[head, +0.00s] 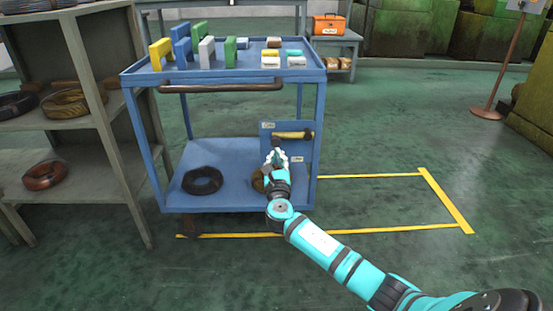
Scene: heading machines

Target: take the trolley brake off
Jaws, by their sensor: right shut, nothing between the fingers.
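The blue trolley (147,77) stands ahead of me, with a dark push handle (222,86) along its top front edge. A blue brake plate (305,150) with small white labels is fixed at its right front. A brake lever with a yellow grip (293,135) lies about level across the plate. My right gripper (276,150) is shut and empty, just below the lever's left part. I cannot tell whether it touches the lever. The gripper hides part of the plate. My left gripper is not in view.
Coloured blocks (160,53) stand on the trolley's top, and a dark coil (202,181) lies on its lower shelf. A grey shelf (95,115) with coils is close on the left. Yellow floor lines (445,200) mark a bay with free floor to the right.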

